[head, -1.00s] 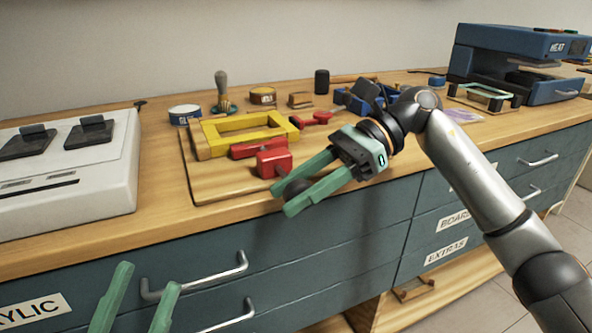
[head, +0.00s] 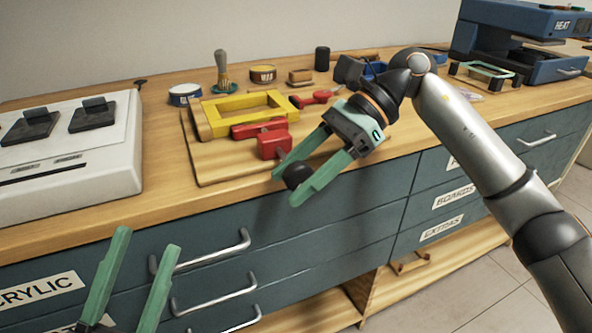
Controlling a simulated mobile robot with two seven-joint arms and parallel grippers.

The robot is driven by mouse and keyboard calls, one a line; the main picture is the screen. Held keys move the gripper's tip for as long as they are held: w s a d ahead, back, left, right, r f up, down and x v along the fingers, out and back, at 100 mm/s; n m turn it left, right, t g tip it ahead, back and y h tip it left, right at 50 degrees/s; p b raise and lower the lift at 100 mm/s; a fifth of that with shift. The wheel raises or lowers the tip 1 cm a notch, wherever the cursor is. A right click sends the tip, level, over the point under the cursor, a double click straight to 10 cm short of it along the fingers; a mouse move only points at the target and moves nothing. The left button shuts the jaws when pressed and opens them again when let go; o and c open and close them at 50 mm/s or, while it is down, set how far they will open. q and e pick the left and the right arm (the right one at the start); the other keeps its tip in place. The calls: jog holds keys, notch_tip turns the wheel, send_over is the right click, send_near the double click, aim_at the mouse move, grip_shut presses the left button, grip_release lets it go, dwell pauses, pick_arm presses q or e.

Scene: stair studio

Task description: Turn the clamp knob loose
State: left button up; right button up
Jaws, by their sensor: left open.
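A red clamp (head: 272,143) sits at the front right corner of a yellow frame (head: 216,125) on a wooden board. Its round black knob (head: 297,174) sticks out past the counter's front edge. My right gripper (head: 288,186) reaches in from the right with its two green fingers on either side of the knob. It looks shut on the knob, and the lower finger hides part of it. My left gripper (head: 143,250) is open and empty in front of the drawers, low at the left.
A white machine (head: 70,165) stands on the counter at the left. A blue heat press (head: 520,40) is at the back right. Drawer handles (head: 215,250) jut out below.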

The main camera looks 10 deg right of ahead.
jog(key=shift+o, duration=0.3)
jog(key=shift+w+d+r, duration=0.15)
jog(key=shift+r, duration=0.05)
pick_arm(q)
notch_tip(320, 180, up, 3)
jog(key=p, duration=0.3)
jog(key=shift+a+r+m, duration=0.1)
jog(key=shift+r+m, duration=0.1)
jog(key=shift+m, duration=0.1)
pick_arm(e)
jog(key=v, duration=1.2)
jog(key=shift+d+f, duration=0.1)
jog(key=shift+f, duration=0.05)
